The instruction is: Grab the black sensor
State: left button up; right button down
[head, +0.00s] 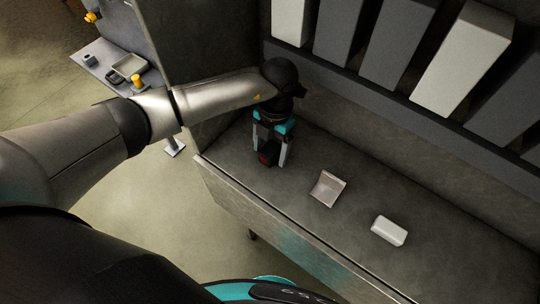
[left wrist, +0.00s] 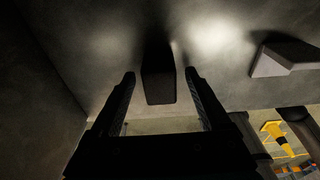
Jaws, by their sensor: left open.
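The black sensor is a small dark block (head: 266,156) standing on the grey bench top (head: 235,180), near its left end in the head view. My left gripper (head: 272,161) is above the bench, pointing down, with its two fingers apart on either side of the block. In the left wrist view the dark block (left wrist: 158,82) lies between the open fingertips, with no clear contact on either side. The gripper's body partly hides the block in the head view. My right gripper is not in view.
A pinkish-grey open piece (head: 327,188) and a white block (head: 389,230) lie on the bench to the right. Tall grey and white boxes (head: 459,62) stand on a shelf behind. A side table (head: 98,62) with a tray is at the upper left. Bare bench separates the pieces.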

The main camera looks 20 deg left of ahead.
pick_arm(q)
jog(key=shift+f, duration=0.2)
grip_shut()
dwell(0.6)
